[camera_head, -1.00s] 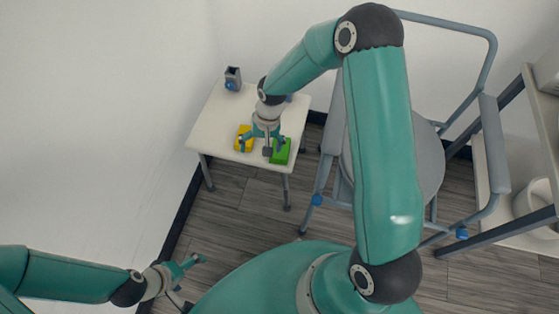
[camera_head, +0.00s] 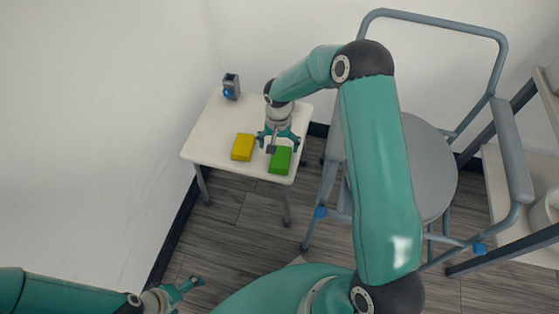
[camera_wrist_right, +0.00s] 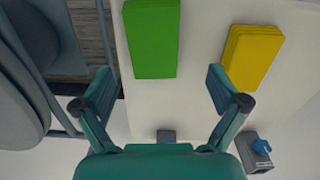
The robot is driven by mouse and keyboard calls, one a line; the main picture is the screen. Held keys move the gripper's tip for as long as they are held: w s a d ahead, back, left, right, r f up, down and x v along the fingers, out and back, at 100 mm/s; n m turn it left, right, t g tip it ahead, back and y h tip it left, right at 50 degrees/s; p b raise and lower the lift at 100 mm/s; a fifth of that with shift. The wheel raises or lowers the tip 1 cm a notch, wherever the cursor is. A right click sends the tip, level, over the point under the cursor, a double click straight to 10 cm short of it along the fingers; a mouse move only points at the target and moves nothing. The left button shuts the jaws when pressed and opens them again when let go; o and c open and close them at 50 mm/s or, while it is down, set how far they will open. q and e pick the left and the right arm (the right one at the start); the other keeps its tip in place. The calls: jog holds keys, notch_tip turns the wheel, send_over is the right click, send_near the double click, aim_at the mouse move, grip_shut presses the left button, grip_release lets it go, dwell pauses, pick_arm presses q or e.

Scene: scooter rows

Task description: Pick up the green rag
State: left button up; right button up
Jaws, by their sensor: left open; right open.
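The green rag (camera_head: 280,160) is a flat folded block on the small white table (camera_head: 214,142), near its front right edge. It also shows in the right wrist view (camera_wrist_right: 151,38), ahead of the fingers. My right gripper (camera_head: 278,141) is open and empty over the table, just behind the green rag; its fingers (camera_wrist_right: 160,88) are spread wide in the wrist view. I cannot tell its exact height above the table. My left gripper (camera_head: 186,290) is open and empty at the lower left, low and away from the table.
A yellow folded cloth (camera_head: 243,147) lies just left of the green rag. A dark grey holder with blue (camera_head: 231,87) stands at the table's back left. A grey-framed chair (camera_head: 432,170) stands close to the right of the table. A shelf (camera_head: 510,190) is at far right.

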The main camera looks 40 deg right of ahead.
aim_at(281, 156)
jog(key=shift+s+d+f+b, duration=0.15)
jog(key=shift+f+b, duration=0.05)
jog(key=shift+f, duration=1.2)
jog(key=shift+s+d+f+b, duration=0.1)
jog(key=shift+s+f+b, duration=0.1)
jog(key=shift+f, duration=1.2)
jog(key=c, duration=1.1)
jog(key=shift+c, duration=0.2)
notch_tip(281, 156, up, 20)
jog(key=p, duration=0.3)
